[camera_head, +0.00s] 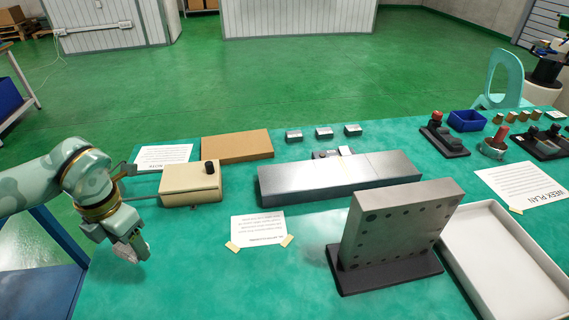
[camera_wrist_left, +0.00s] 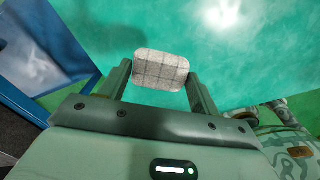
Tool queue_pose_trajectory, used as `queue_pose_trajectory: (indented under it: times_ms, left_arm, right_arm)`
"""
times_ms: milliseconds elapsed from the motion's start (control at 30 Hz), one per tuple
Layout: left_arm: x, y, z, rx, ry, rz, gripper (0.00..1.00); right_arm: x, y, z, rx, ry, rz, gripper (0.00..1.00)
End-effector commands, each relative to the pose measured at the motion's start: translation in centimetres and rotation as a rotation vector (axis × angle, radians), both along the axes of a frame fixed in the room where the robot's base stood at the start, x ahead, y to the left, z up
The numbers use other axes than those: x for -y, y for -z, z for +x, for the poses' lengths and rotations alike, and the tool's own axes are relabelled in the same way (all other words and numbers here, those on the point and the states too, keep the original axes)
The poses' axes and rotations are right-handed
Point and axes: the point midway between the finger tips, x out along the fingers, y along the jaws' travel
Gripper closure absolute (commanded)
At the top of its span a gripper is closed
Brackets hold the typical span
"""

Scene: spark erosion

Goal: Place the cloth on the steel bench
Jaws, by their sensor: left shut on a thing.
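My left gripper (camera_head: 133,250) hangs above the near left edge of the green table. It is shut on a folded grey-white checked cloth (camera_wrist_left: 160,70), which sits between its two fingertips. In the head view only a small pale part of the cloth shows at the fingers. A low bench with a blue frame and dull grey-blue top (camera_head: 38,292) stands at the lower left, beside the table. It also shows at the left of the wrist view (camera_wrist_left: 45,45); I take it for the steel bench. My right gripper is out of view.
The green table (camera_head: 190,285) carries a beige box (camera_head: 190,187), a long steel block (camera_head: 335,177), an upright drilled plate (camera_head: 398,226), a white tray (camera_head: 505,265) and paper sheets. The bench top looks bare where it shows. Green floor lies behind.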

Motion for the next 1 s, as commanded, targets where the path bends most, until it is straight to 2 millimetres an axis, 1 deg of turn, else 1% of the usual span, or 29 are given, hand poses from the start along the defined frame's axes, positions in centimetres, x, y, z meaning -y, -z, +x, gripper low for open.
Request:
queue_pose_trajectory:
  times_ms: [33, 100, 200, 300, 367, 467, 633, 667, 700, 833, 1000]
  left_arm:
    - [-0.5, 0.2, 0.1, -0.002, -0.076, 0.0, 0.63]
    - [-0.9, -0.1, 0.2, -0.001, -0.155, -0.002, 0.63]
    - [-1.0, -0.3, 0.2, 0.0, -0.2, -0.002, 0.63]
    - [-0.7, 0.0, 0.6, -0.001, -0.202, -0.003, 0.63]
    - [0.1, 0.5, 1.3, -0.001, -0.199, -0.005, 0.63]
    - [1.9, 1.8, 3.1, -0.003, -0.197, -0.005, 0.63]
    - [5.4, 4.2, 6.8, -0.004, -0.197, -0.005, 0.63]
    - [5.9, 4.9, 7.2, -0.005, -0.197, -0.004, 0.63]
    - [6.3, 5.9, 7.7, -0.007, -0.198, -0.004, 0.63]
    - [7.6, 8.0, 9.0, -0.005, -0.198, -0.002, 0.63]
    - [8.2, 8.9, 9.7, -0.002, -0.198, -0.002, 0.63]
  right_arm:
    - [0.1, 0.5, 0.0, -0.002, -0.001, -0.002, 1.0]
    - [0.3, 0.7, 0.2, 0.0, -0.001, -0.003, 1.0]
    - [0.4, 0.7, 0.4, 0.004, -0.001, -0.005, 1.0]
    - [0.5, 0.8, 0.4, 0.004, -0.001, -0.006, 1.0]
    - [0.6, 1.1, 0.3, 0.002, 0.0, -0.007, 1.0]
    - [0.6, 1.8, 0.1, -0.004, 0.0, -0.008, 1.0]
    - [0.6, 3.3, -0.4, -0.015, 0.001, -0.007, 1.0]
    - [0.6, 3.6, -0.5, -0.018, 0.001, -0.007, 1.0]
    - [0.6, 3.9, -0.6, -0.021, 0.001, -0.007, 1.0]
    - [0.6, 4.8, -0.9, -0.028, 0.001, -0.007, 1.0]
    - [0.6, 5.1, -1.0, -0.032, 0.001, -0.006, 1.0]
